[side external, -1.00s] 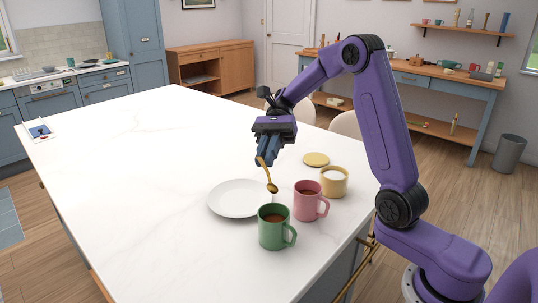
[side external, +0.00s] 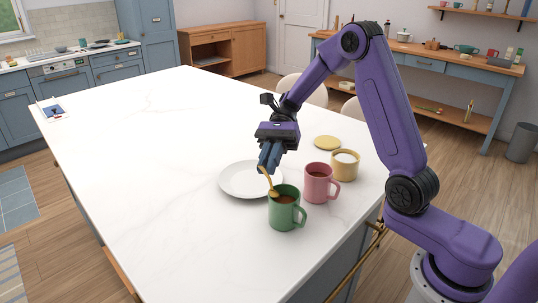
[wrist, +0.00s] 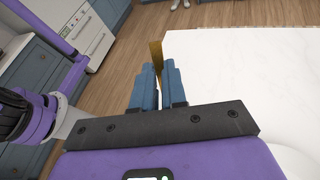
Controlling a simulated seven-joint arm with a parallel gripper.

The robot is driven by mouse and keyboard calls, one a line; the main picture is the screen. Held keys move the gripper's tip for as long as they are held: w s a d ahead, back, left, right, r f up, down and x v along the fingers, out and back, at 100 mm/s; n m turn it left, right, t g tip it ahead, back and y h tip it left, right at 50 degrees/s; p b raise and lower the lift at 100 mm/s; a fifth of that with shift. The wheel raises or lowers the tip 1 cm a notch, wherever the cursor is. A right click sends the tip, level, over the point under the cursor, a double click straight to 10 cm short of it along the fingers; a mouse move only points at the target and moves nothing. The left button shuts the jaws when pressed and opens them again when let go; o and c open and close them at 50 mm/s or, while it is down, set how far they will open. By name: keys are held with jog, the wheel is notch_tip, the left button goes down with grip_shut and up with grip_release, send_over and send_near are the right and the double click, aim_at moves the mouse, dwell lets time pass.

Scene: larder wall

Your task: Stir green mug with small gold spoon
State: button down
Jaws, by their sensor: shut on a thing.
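The green mug (side external: 283,215) stands upright on the white table, with brown liquid inside. My gripper (side external: 267,168) is shut on the small gold spoon (side external: 268,180) and holds it bowl down. The spoon bowl overlaps the mug's far left rim in the side view; whether it is inside or just above the mug I cannot tell.
A pink mug (side external: 318,184) stands close behind and right of the green mug. A yellow mug (side external: 345,167) and a yellow disc (side external: 327,142) are farther back. A white plate (side external: 238,181) lies left of the green mug.

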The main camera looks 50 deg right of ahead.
aim_at(275, 194)
jog(key=shift+d+f, duration=0.6)
jog(key=shift+f, duration=0.75)
jog(key=shift+d+f, duration=0.55)
jog(key=shift+f, duration=0.85)
jog(key=shift+d+f, duration=0.6)
jog(key=shift+f, duration=0.75)
jog(key=shift+a, duration=0.2)
